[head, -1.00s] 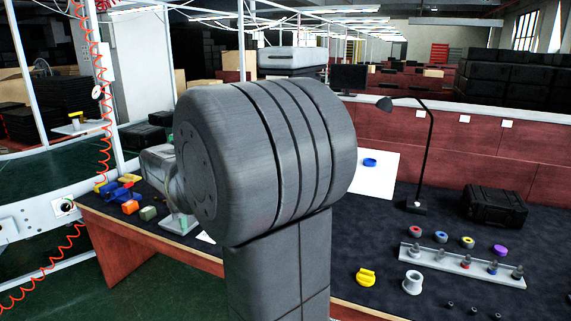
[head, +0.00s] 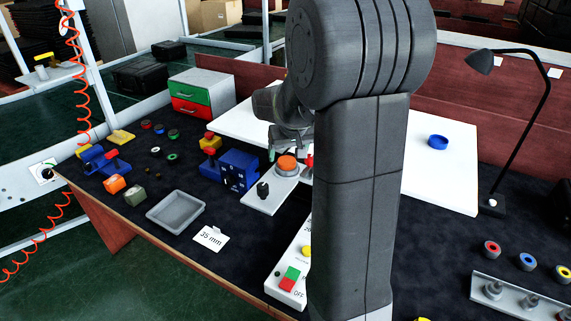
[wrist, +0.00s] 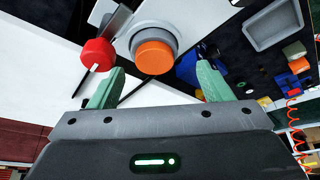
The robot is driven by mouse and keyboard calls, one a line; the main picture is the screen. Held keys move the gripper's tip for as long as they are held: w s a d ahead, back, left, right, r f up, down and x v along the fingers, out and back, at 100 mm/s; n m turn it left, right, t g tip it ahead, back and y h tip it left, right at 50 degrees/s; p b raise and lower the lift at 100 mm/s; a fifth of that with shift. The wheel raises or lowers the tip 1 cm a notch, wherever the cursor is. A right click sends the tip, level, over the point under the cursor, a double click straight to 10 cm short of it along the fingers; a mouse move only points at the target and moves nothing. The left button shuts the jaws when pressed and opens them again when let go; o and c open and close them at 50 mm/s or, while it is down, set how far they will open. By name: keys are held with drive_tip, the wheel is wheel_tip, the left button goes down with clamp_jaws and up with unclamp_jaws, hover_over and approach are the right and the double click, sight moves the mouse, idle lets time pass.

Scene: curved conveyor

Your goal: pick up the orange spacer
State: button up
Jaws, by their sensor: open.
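Two orange things show. A round orange piece (head: 287,162) with a flat top sits in a grey ring on a white plate; it is large in the wrist view (wrist: 154,57). A short orange cylinder (head: 114,184) lies on the dark table at the left, also small at the right of the wrist view (wrist: 299,66). I cannot tell for certain which is the spacer. My gripper (wrist: 160,73) is open and empty, its green fingers apart on either side of the round orange piece's near edge. In the head view my arm partly hides the gripper.
A red knob (wrist: 97,53) stands close to the left finger in the wrist view. A blue block (head: 237,171), a black knob (head: 262,190) and a switch box (head: 291,280) are close by. A grey tray (head: 175,210) is empty.

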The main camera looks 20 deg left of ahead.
sight(287, 162)
drive_tip(key=shift+w, duration=0.5)
drive_tip(key=shift+f, duration=0.2)
drive_tip(key=shift+p+x, duration=0.8)
drive_tip(key=shift+x, duration=1.55)
drive_tip(key=shift+w+a+r, duration=0.1)
drive_tip(key=shift+r, duration=0.05)
drive_tip(key=c, duration=1.1)
